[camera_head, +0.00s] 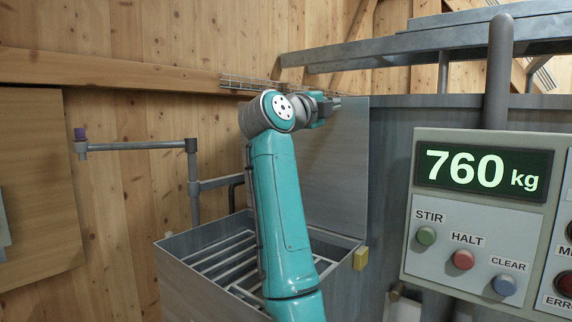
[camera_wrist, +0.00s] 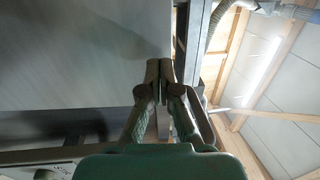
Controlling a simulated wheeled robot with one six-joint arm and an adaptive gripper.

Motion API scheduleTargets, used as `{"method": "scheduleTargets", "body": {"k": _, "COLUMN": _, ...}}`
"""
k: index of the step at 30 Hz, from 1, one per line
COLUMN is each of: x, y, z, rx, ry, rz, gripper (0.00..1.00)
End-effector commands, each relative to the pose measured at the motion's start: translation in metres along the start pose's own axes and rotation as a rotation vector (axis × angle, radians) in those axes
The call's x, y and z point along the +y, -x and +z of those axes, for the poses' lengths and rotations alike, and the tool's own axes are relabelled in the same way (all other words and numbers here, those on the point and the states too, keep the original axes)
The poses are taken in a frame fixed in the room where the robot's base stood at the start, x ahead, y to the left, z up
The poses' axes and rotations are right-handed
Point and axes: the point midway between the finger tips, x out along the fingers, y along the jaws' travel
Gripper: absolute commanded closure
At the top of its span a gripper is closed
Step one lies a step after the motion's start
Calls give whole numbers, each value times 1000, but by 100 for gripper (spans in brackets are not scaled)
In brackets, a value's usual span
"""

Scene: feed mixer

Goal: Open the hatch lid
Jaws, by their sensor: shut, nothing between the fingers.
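The hatch is a grey metal box (camera_head: 205,283) with a barred grate (camera_head: 222,262) in its open top. Its lid (camera_head: 343,165) is a flat grey panel standing upright at the back of the box, swung up from the opening. My gripper (camera_head: 335,101) is near the lid's upper edge, partly hidden by my wrist. In the wrist view my gripper (camera_wrist: 160,68) has its fingers together and empty, beside the edge of a broad grey panel. I cannot tell whether the fingers touch the lid.
A control panel (camera_head: 485,215) at the right reads 760 kg and has STIR, HALT and CLEAR buttons. A grey pipe arm (camera_head: 140,146) stands left of the box. A yellow block (camera_head: 361,258) sits at the box's right corner. Metal rails (camera_head: 440,38) run above.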

Motion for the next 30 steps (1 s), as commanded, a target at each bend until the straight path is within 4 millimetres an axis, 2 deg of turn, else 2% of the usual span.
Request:
{"method": "scheduleTargets", "body": {"k": 6, "x": -2, "y": -29, "z": -1, "rx": 2, "ry": 1, "rz": 22, "gripper": 100}}
{"method": "scheduleTargets", "body": {"k": 13, "x": -1, "y": -48, "z": -2, "rx": 0, "ry": 2, "rz": 19, "gripper": 100}}
{"method": "scheduleTargets", "body": {"k": 30, "x": 1, "y": -50, "z": -1, "rx": 1, "ry": 2, "rz": 23, "gripper": 100}}
